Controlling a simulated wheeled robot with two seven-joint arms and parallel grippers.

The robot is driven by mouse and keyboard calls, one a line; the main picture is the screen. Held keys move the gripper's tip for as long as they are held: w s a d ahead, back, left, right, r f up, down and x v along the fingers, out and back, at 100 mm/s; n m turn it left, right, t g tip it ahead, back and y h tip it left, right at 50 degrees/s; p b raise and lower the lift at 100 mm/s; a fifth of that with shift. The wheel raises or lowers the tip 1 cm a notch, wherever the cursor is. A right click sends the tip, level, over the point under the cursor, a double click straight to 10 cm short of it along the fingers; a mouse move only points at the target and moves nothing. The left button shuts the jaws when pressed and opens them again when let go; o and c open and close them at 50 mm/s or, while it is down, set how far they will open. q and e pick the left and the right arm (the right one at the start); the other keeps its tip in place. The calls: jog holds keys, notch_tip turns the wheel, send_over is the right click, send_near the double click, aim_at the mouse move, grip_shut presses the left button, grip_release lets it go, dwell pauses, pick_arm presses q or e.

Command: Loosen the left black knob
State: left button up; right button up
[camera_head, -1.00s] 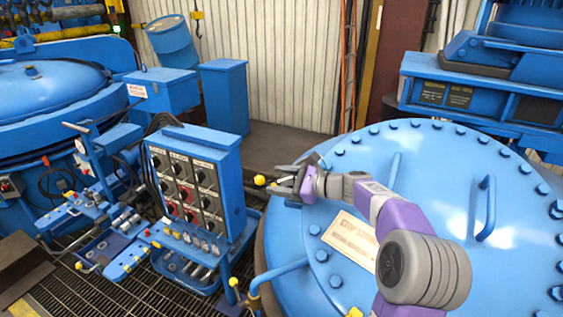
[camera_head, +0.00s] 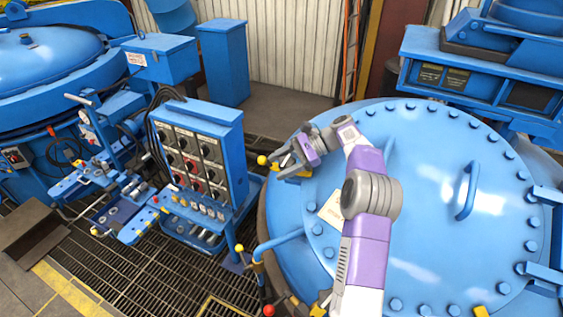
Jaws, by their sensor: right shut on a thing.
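My right arm reaches up from the bottom over the round blue lid. My right gripper (camera_head: 284,162) is shut at the lid's left rim, beside a yellow bracket. The jaws hide what they hold; it stands where the left black knob is, but I cannot make out its shape. My left gripper is not in view.
The large blue lid (camera_head: 430,210), ringed with bolts, has a raised handle (camera_head: 468,190). A blue control panel (camera_head: 203,157) with several black and red knobs stands left of the gripper. A yellow ball (camera_head: 262,160) is close to the fingers. Grated floor (camera_head: 130,275) is at lower left.

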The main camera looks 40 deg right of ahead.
dwell(0.5)
jog(key=o, duration=1)
jog(key=shift+c, duration=0.2)
jog(key=shift+v, duration=3.75)
